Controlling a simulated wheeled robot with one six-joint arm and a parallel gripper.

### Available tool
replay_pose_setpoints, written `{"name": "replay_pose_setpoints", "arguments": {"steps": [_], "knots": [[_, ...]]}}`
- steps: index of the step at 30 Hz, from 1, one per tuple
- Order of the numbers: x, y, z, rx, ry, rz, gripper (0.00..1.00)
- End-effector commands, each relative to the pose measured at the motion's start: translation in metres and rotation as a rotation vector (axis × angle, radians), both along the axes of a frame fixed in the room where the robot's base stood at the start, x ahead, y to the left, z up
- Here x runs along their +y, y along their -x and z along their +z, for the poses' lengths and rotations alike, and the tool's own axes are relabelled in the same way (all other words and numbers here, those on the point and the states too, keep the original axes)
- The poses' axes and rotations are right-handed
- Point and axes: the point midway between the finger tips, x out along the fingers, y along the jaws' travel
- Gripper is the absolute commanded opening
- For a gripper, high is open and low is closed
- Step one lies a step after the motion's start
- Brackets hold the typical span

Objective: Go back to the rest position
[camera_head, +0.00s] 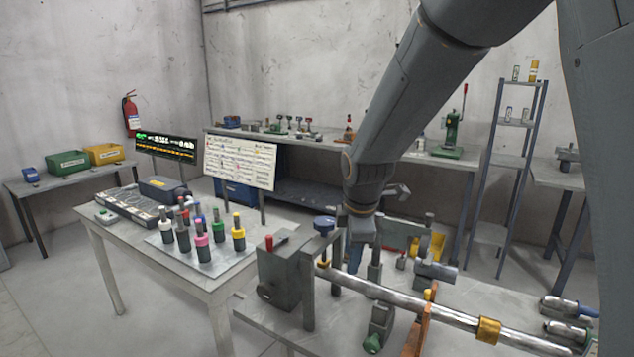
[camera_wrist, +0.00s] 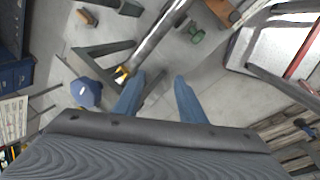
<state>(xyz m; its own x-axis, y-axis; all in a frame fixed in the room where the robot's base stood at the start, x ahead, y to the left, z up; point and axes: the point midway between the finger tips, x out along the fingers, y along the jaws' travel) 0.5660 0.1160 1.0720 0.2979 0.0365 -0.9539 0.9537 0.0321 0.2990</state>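My gripper (camera_wrist: 160,88) shows two blue fingers with a clear gap between them in the wrist view; it is open and nothing is between the fingers. In the head view my arm hangs down over the positioner, and the gripper is mostly hidden behind grey parts there. The auger positioner (camera_head: 284,280) has a grey block and a blue knob (camera_head: 324,224). A shiny metal shaft (camera_head: 400,298) with a brass collar (camera_head: 488,329) runs from it to the lower right. In the wrist view, the blue knob (camera_wrist: 86,92) lies left of the fingers and the shaft (camera_wrist: 158,35) lies beyond them.
A table at left (camera_head: 207,279) carries several colour-banded tools, a grey case (camera_head: 163,188) and a white chart board (camera_head: 240,162). A shelf rack (camera_head: 492,160) and a back workbench (camera_head: 300,141) stand behind. The floor at lower left is clear.

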Motion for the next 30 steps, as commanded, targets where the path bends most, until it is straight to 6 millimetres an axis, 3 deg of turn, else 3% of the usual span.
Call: {"name": "replay_pose_setpoints", "arguments": {"steps": [3, 9, 18, 21, 24, 30], "knots": [[-0.033, 0.035, -0.006, 0.026, -0.086, -0.317, 0.37], [-0.076, 0.095, -0.018, 0.059, -0.224, -0.847, 0.37], [-0.113, 0.17, -0.035, 0.082, -0.373, -1.462, 0.37], [-0.117, 0.184, -0.048, 0.099, -0.385, -1.57, 0.37], [-0.116, 0.189, -0.065, 0.132, -0.351, -1.571, 0.37], [-0.115, 0.196, -0.078, 0.167, -0.317, -1.577, 0.37]]}}
